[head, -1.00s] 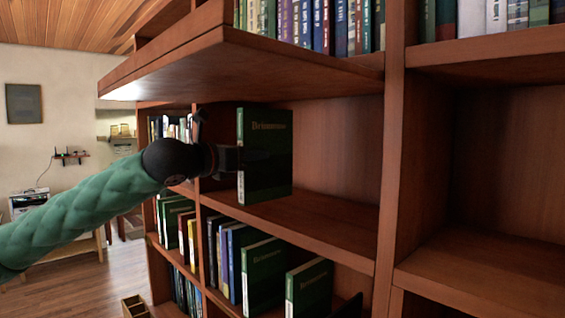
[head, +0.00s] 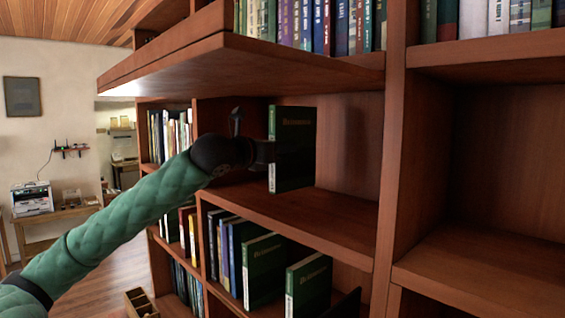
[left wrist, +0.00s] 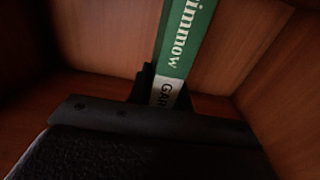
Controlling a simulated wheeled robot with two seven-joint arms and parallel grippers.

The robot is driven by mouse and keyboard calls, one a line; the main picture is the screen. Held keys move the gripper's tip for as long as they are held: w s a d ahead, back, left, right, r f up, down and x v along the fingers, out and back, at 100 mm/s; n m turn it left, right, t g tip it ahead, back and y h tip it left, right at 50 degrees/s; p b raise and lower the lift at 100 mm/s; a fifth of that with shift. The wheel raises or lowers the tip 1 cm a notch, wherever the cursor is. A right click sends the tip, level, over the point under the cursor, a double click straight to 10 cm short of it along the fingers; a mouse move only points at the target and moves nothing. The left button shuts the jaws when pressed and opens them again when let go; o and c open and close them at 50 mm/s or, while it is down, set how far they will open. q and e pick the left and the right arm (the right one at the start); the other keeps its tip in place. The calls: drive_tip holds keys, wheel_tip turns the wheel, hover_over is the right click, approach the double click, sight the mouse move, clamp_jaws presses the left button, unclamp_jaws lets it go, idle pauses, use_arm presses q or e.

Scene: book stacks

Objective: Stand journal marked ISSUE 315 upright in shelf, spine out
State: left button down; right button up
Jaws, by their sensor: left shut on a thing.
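A dark green journal (head: 294,150) stands upright in the head view, inside the opening of the middle shelf (head: 320,218), its spine toward the room. The issue number is too small to read. My left gripper (head: 264,153) is shut on the journal from the spine side. In the left wrist view the green and white spine (left wrist: 178,52) with part of its lettering shows between the dark fingers (left wrist: 165,90). The journal's lower edge looks close to the shelf board; I cannot tell whether it touches. My right gripper is not in view.
The middle shelf is bare to the right of the journal. A shelf of books (head: 310,25) overhangs above. Below stand several books, including similar green journals (head: 309,285). An upright divider (head: 393,150) bounds the compartment on the right.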

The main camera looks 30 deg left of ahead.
sight(283, 191)
use_arm(q)
wheel_tip(283, 191, down, 3)
drive_tip(key=shift+f+b, duration=0.2)
drive_tip(key=shift+b, duration=0.9)
drive_tip(key=shift+f, duration=0.1)
drive_tip(key=c, duration=1.3)
unclamp_jaws()
drive_tip(key=shift+f, duration=0.1)
